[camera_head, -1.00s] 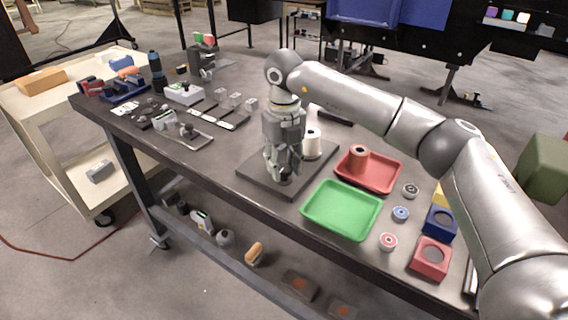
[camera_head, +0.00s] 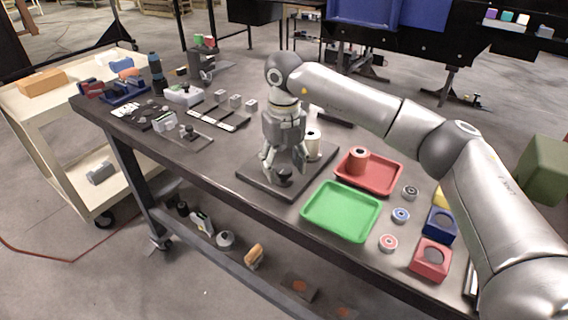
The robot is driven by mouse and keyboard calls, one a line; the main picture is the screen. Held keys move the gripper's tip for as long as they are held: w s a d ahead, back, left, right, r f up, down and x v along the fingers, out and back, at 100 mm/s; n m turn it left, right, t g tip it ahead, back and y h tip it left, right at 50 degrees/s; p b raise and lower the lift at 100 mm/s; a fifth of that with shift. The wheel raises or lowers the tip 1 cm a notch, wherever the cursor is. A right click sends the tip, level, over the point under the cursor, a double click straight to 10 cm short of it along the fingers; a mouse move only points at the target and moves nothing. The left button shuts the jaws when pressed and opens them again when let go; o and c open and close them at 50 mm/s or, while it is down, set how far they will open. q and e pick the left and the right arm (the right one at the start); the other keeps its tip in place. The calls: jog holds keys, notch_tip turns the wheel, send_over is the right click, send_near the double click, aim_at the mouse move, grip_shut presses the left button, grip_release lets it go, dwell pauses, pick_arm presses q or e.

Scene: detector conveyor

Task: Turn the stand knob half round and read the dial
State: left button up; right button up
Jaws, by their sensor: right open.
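The stand is a dark square plate (camera_head: 262,183) on the workbench, with a cream cylinder (camera_head: 314,146) upright towards its back. A small black knob (camera_head: 283,177) sits near the plate's front. My right gripper (camera_head: 284,168) points down directly over the knob. Its fingers are spread, one on each side, with visible gaps to the knob. The gripper hides part of the stand. I cannot make out a dial face or any reading. My left gripper is not in view.
A green tray (camera_head: 342,211) lies right of the stand, and a red tray (camera_head: 382,178) holding a brown-red cylinder (camera_head: 357,160) lies behind it. Small round pieces and coloured blocks stand farther right. Several small parts and tools crowd the bench's left side.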

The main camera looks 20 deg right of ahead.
aim_at(284, 168)
notch_tip(284, 168, up, 12)
dwell(0.5)
dwell(0.3)
